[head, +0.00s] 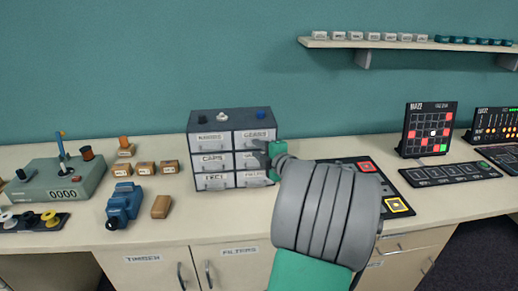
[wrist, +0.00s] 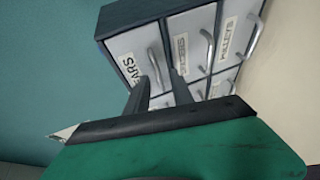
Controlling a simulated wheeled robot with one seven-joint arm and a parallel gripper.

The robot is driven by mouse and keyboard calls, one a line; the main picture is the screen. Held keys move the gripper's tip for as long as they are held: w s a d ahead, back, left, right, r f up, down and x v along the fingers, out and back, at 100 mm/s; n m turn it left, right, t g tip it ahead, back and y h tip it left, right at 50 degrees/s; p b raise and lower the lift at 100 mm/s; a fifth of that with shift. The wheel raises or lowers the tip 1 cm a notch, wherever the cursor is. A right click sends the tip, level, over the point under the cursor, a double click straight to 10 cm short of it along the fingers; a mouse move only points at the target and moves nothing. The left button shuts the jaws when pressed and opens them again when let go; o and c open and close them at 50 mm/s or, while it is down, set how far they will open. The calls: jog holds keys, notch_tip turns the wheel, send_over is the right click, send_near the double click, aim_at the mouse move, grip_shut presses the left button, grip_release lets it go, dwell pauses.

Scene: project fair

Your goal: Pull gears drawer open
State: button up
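The gears drawer (head: 255,138) is the top right drawer of a small dark grey cabinet (head: 230,121). Its pale front looks flush with the cabinet. In the wrist view, the gears drawer (wrist: 134,52) is at the left, its label partly hidden, with a grey bar handle (wrist: 154,66). My gripper (head: 258,149) is in front of the cabinet's right column. In the wrist view, the two fingers of my gripper (wrist: 158,77) are apart, with the lower end of the handle showing between them. I cannot tell whether they touch it.
Below the gears drawer are two more drawers, including the pulleys drawer (wrist: 230,38). Small knobs stand on the cabinet top. A blue device (head: 123,205) and orange blocks (head: 161,207) lie to the left. A dark panel (head: 398,205) lies to the right.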

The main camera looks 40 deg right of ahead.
jog(key=shift+c, duration=0.2)
grip_shut()
dwell(1.1)
